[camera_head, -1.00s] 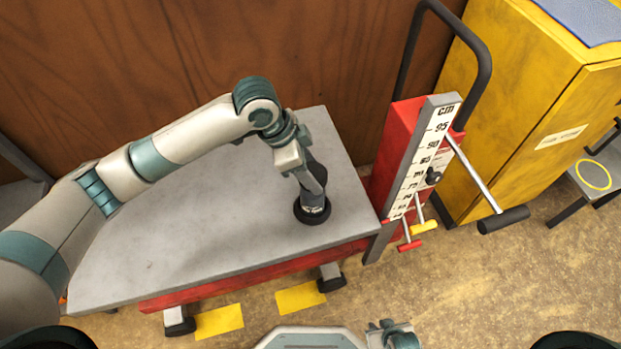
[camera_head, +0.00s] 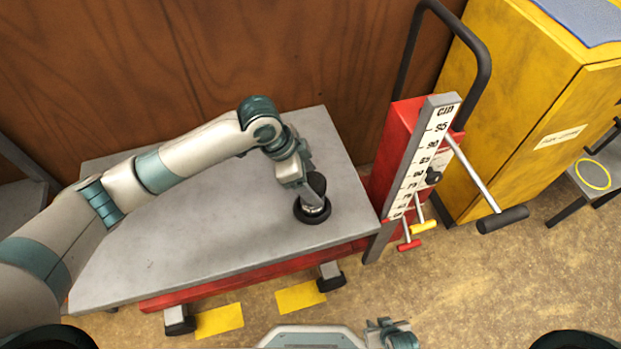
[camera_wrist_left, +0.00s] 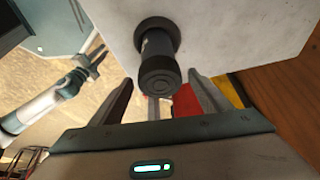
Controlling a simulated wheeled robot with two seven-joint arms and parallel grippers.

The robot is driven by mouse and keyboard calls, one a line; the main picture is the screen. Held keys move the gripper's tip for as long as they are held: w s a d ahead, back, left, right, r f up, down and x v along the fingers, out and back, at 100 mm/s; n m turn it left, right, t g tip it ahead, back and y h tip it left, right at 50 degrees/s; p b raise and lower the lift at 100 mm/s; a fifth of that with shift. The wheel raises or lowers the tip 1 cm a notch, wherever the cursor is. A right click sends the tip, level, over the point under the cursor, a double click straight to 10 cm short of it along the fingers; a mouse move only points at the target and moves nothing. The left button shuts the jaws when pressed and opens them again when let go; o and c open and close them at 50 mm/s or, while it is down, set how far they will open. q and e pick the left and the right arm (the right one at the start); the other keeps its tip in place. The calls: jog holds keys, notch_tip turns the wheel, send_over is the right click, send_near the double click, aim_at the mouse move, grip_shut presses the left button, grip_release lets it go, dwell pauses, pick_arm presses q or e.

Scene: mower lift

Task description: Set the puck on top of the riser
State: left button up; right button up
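The puck (camera_head: 312,210) stands upright on the grey lift table near its right front corner, with a wide black foot, a pale collar and a black knob. In the left wrist view the puck (camera_wrist_left: 159,62) lies ahead of and between the fingers. My left gripper (camera_head: 312,190) is at the knob, with its fingers (camera_wrist_left: 160,95) spread and apart from the puck. A low grey stand with a yellow ring (camera_head: 593,174), possibly the riser, is at the far right. My right gripper shows in the left wrist view (camera_wrist_left: 100,62), its fingers apparently parted.
A yellow cabinet (camera_head: 530,110) stands behind; a wooden wall (camera_head: 250,50) backs the table.

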pick_arm(q)
jog(key=v, duration=1.2)
jog(key=shift+d+r, duration=0.1)
jog(key=shift+r, duration=0.05)
dwell(0.3)
